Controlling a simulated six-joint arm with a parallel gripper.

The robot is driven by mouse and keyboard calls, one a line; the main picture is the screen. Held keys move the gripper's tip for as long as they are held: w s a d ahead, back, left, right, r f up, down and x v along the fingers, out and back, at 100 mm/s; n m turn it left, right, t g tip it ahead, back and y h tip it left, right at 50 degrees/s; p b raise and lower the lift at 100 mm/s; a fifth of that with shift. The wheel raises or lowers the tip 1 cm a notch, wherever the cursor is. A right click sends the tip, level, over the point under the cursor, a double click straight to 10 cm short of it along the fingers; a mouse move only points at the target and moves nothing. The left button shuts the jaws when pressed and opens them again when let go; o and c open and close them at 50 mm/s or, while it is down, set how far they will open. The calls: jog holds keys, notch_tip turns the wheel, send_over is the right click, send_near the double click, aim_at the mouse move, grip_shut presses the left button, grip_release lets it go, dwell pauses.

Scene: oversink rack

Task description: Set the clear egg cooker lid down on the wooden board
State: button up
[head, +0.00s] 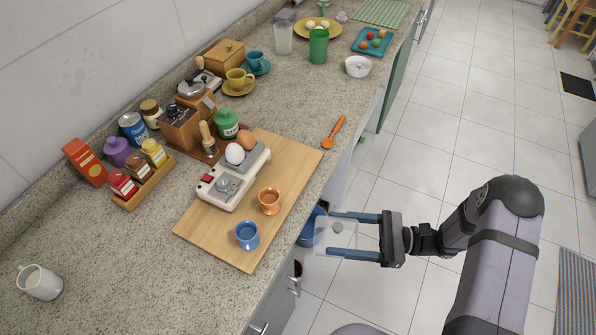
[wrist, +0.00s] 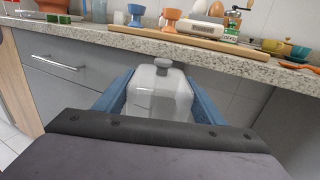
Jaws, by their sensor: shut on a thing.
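The clear egg cooker lid (head: 322,238) is a see-through box with a grey knob. My gripper (head: 340,234) is shut on it, with one blue finger along each side. In the wrist view the lid (wrist: 158,92) sits between the blue fingers (wrist: 158,98), knob on the far side. The lid is held off the counter's front edge, over the floor side. The wooden board (head: 210,232) lies on the counter, to the left of my gripper. On it are a white egg cooker (head: 232,185) with eggs, an orange egg cup (head: 269,200) and a blue egg cup (head: 247,235).
Spice jars (head: 137,168), a coffee grinder (head: 180,125) and a green jar (head: 226,123) stand behind the board. An orange spoon (head: 334,132) lies to its right. A white mug (head: 40,282) stands at the left. The counter's front edge (wrist: 200,45) is close to the lid.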

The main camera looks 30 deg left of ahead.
jog(key=w+r+m+t+b, duration=0.25)
jog(key=w+t, duration=0.25)
jog(key=w, duration=0.3)
jog(key=w+r+m+t+h+b, duration=0.1)
jog(key=w+r+m+t, duration=0.35)
jog(key=w, duration=0.35)
jog(key=w+r+m+t+b, duration=0.2)
jog(key=w+r+m+t, duration=0.1)
jog(key=w+t, duration=0.35)
jog(key=s+a+r+n+g+y+p, duration=0.2)
jog(key=s+a+r+n+g+p, duration=0.4)
jog(key=s+a+r+g, duration=0.8)
jog(key=shift+w+a+f+t+p, duration=0.2)
jog(key=shift+f+t, duration=0.5)
jog(key=shift+f, duration=1.3)
jog(key=shift+s+a+f+t+p, duration=0.15)
jog(key=shift+a+f+t, duration=0.4)
jog(key=shift+f, duration=1.5)
jog(key=shift+w+a+f+t+p, duration=0.15)
jog(key=shift+f+t, duration=0.7)
jog(key=shift+f, duration=1.15)
jog(key=shift+f, duration=0.1)
jog(key=o, duration=1.1)
jog(key=shift+w+d, duration=0.1)
jog(key=shift+d, duration=0.1)
